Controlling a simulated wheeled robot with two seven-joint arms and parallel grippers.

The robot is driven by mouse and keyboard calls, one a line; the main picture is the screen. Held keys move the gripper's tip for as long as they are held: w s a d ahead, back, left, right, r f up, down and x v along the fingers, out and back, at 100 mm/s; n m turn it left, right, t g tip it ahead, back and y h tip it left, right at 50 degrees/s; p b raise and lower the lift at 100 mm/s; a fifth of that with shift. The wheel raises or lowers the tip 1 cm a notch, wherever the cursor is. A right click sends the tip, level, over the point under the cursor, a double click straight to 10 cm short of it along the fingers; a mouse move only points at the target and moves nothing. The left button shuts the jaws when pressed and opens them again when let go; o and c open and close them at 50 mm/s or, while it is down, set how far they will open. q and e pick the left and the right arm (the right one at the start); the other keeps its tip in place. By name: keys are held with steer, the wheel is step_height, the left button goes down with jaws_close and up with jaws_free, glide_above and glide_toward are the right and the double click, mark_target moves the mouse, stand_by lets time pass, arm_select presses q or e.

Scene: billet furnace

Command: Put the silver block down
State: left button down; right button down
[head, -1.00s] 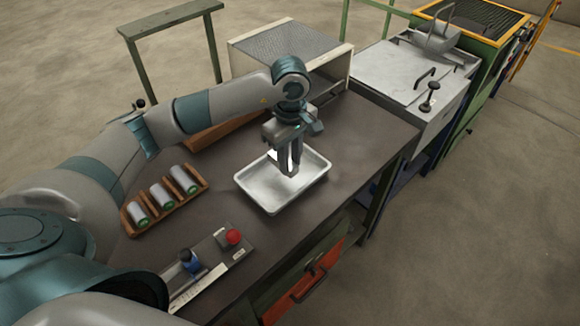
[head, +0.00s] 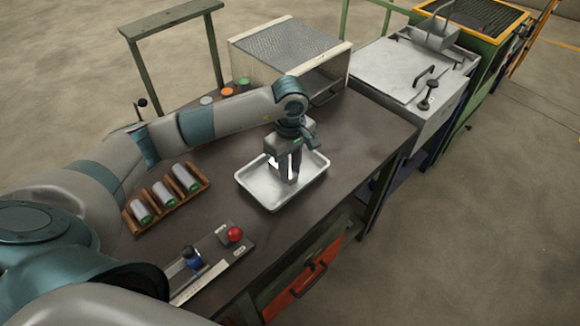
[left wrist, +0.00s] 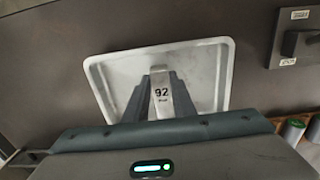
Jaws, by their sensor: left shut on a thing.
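The silver block (left wrist: 161,98) is held upright between the fingers of my left gripper (head: 285,172). In the left wrist view its top face shows the dark number 92. The left gripper is shut on it and points down into a shallow pale metal tray (head: 262,192). The tray also shows in the left wrist view (left wrist: 210,75), surrounding the block. The block's lower end is low over the tray floor; I cannot tell if it touches. My right gripper is not in view.
A wooden rack with several green-ended cylinders (head: 165,192) sits left of the tray. A panel with a red button (head: 235,234) is near the front edge. A mesh-topped box (head: 290,45) and a grey metal-topped unit (head: 410,75) stand behind. Coloured discs (head: 228,91) lie behind my arm.

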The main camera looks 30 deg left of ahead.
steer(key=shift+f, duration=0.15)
arm_select(q)
steer(key=c, duration=1.5)
jaws_free()
steer(key=shift+f, duration=0.1)
steer(key=shift+r, duration=0.2)
steer(key=shift+r+b, duration=0.3)
steer(key=shift+r, duration=0.1)
step_height(320, 180, up, 11)
steer(key=b, duration=0.3)
steer(key=shift+b, duration=0.4)
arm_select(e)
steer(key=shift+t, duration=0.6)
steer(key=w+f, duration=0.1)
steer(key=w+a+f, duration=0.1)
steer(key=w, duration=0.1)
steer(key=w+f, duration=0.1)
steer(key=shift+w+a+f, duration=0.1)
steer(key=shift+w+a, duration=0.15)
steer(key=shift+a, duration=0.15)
